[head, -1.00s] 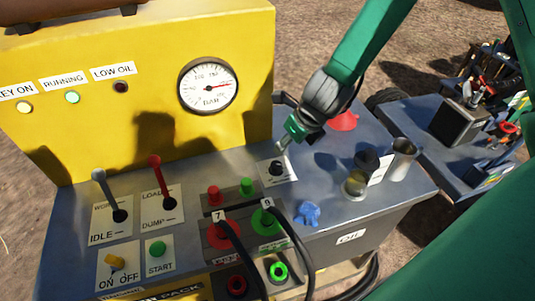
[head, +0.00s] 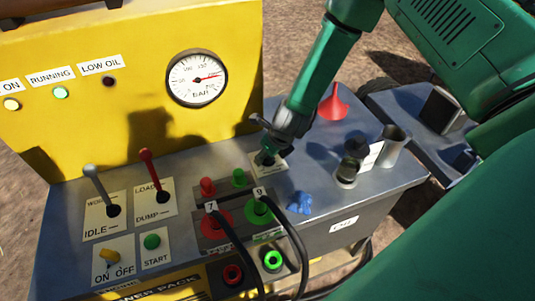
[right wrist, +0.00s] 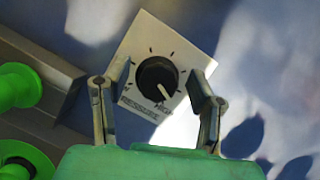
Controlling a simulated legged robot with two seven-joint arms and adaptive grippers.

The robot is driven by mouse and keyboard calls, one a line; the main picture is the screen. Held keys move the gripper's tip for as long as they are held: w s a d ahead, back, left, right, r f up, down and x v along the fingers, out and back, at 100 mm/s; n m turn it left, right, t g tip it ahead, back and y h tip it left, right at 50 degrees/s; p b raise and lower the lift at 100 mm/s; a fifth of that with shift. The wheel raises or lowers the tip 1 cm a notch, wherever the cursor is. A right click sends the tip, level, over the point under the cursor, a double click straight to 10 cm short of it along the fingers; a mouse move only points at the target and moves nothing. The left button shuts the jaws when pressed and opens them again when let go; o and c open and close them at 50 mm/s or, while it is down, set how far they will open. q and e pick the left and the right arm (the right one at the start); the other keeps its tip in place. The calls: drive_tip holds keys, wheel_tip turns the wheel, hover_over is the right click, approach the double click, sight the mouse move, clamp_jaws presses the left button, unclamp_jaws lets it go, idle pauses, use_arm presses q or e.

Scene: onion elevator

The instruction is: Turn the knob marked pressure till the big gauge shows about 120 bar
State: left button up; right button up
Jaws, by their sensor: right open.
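The big round gauge (head: 196,78) is on the yellow panel. Its red needle points right and slightly up, past the 150 mark; the exact value is too small to read. The black pressure knob (right wrist: 157,76) sits on a pale label plate (right wrist: 148,45) in the right wrist view. Its white pointer line aims to the lower right, near the word HIGH. My right gripper (right wrist: 158,72) is open, with one finger on each side of the knob and visible gaps. In the head view my right gripper (head: 268,154) covers most of the knob. My left gripper is out of view.
Hose couplings with red (head: 216,220) and green (head: 259,211) collars stand in front of the knob. Two levers, grey (head: 96,185) and red (head: 152,175), stand left.

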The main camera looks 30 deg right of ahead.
drive_tip(key=c, duration=1.2)
drive_tip(key=shift+o, duration=0.3)
drive_tip(key=shift+n, duration=0.3)
